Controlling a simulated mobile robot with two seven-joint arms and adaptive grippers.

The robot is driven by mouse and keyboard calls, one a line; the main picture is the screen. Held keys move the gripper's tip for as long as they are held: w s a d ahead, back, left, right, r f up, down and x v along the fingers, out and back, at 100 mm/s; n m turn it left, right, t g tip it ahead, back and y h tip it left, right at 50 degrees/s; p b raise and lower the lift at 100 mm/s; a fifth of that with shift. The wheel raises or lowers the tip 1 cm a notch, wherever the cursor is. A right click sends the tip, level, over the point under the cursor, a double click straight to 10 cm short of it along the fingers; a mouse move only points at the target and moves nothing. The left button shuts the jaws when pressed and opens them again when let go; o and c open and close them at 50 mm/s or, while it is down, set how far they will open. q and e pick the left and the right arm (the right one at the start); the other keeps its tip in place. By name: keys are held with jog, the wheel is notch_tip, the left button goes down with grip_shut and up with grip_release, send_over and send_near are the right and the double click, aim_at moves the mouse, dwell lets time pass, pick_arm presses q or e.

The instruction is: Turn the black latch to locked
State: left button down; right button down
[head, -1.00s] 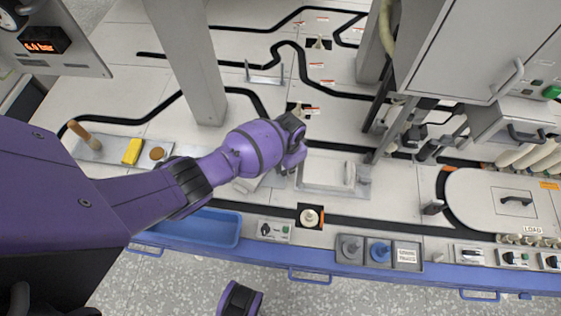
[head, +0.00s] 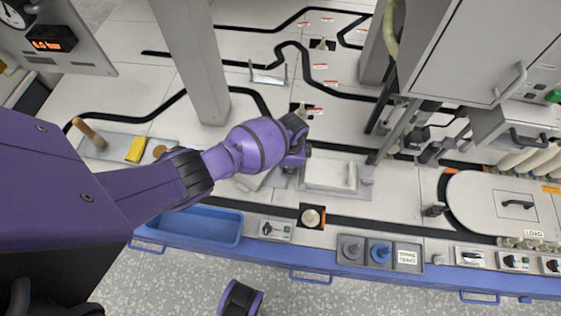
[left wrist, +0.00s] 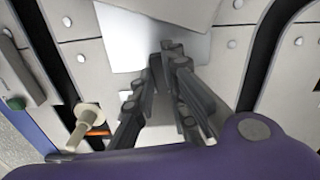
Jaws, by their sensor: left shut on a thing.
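My left gripper (left wrist: 168,62) reaches down over the middle of the bench. In the left wrist view its dark fingers converge close together at the tips, in front of pale plates. What lies between the tips is too small and dark to make out. In the head view my wrist (head: 262,145) hides the fingers and the spot beneath. A small black latch-like piece (head: 435,210) stands at the left of a white rounded cover (head: 480,215), well right of the gripper. I cannot tell whether it is the task's latch.
A white raised lid (head: 325,174) sits just right of my left gripper. A grey post (head: 190,60) stands behind my arm. A blue tray (head: 210,227) and a cream knob (head: 311,217) are near the front edge. A grey cabinet (head: 470,50) overhangs the right.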

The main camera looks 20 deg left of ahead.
dwell(0.4)
pick_arm(q)
jog(key=c, duration=1.8)
grip_release()
jog(key=shift+o, duration=0.2)
jog(key=shift+r, duration=0.1)
notch_tip(320, 180, up, 12)
jog(key=shift+c, duration=0.5)
